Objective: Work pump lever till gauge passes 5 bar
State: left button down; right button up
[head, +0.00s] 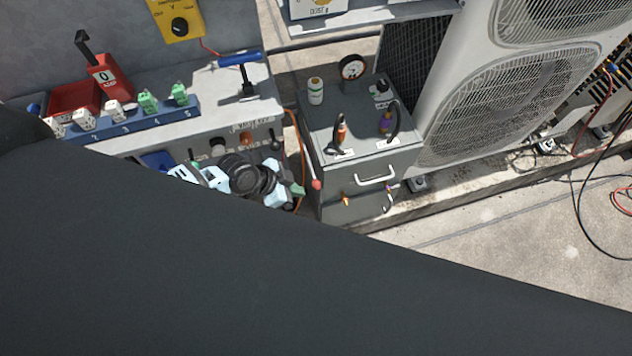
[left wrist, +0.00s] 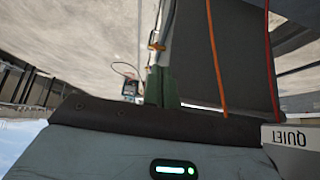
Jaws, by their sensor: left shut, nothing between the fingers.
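A round black-rimmed gauge (head: 352,67) stands at the back of a grey cabinet; its reading is too small to tell. A blue T-shaped handle (head: 240,59) on a black stem stands on the worktop left of the cabinet. A red knob (head: 315,184) shows low by the cabinet's left edge. I cannot tell which of these is the pump lever. My left gripper (head: 298,189) is low in front of the worktop, left of the red knob. Its green fingers (left wrist: 162,86) are shut and empty in the left wrist view. My right gripper is out of view.
The grey cabinet (head: 375,173) carries bottles and two dark-handled tools. A blue rack (head: 135,127) with numbered sockets and a red box (head: 73,98) sit at left. A condenser (head: 455,100) stands at right. My dark arm covers the foreground.

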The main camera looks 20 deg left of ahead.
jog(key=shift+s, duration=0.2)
pick_arm(q)
jog(key=v, duration=0.7)
jog(key=shift+s+a+r+p, duration=0.2)
jog(key=shift+r+p, duration=0.1)
jog(key=shift+p, duration=0.15)
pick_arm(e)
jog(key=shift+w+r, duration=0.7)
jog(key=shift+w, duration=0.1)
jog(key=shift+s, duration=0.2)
pick_arm(q)
jog(key=s+d+n+t+p, duration=0.3)
jog(key=s+d+n, duration=0.2)
jog(key=s, duration=0.5)
jog(key=s+a+n+y+p, duration=0.1)
jog(key=s+a+n+y, duration=0.1)
jog(key=s, duration=0.4)
jog(key=s+a+r+n+t+y+p, duration=0.1)
jog(key=s+a+n+y, duration=0.1)
jog(key=s, duration=0.5)
jog(key=shift+s+a+r+t+p, duration=0.2)
jog(key=shift+a+r+t+p, duration=0.1)
jog(key=shift+a, duration=0.05)
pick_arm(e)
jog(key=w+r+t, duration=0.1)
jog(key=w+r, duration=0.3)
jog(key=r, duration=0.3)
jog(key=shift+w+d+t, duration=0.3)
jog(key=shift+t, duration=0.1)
